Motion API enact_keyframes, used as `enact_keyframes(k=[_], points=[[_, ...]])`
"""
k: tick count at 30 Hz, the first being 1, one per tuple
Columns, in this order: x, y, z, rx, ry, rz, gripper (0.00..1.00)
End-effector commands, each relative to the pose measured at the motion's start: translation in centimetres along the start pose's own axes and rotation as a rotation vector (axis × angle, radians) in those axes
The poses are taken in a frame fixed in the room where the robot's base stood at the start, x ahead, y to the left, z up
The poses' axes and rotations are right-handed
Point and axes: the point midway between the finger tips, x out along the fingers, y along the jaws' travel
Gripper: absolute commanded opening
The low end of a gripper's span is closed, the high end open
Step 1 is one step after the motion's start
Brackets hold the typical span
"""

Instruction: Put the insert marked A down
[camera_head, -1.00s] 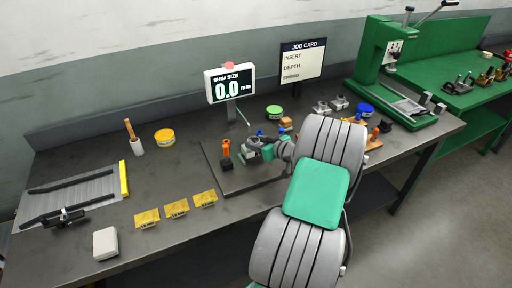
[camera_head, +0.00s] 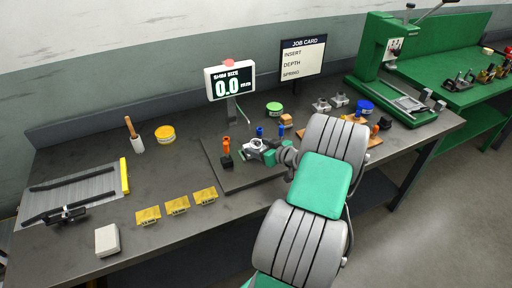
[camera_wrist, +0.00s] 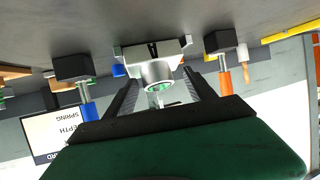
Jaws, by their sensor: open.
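My gripper (camera_wrist: 160,84) is open, one finger on each side of the insert, with gaps visible beside the collar. In the head view my gripper (camera_head: 257,147) reaches in from the right, low over the plate. I cannot tell exactly how the insert's underside rests.
An orange-handled clamp (camera_head: 226,150) and a blue-handled one (camera_head: 260,131) stand close to the insert. Two silver blocks (camera_head: 321,106) (camera_head: 340,100) lie behind. Yellow shim packets (camera_head: 177,206) lie at front. A green press (camera_head: 385,60) stands at right.

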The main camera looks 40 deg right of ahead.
Motion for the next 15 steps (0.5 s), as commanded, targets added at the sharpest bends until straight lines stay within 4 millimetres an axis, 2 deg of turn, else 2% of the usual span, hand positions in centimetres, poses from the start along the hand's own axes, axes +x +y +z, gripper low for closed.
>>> enact_keyframes(k=[9, 15], points=[[-7.9, 0.2, 0.0, -0.004, 0.005, 0.007, 0.64], [-10.6, 0.0, -0.1, -0.003, 0.005, 0.002, 0.64]])
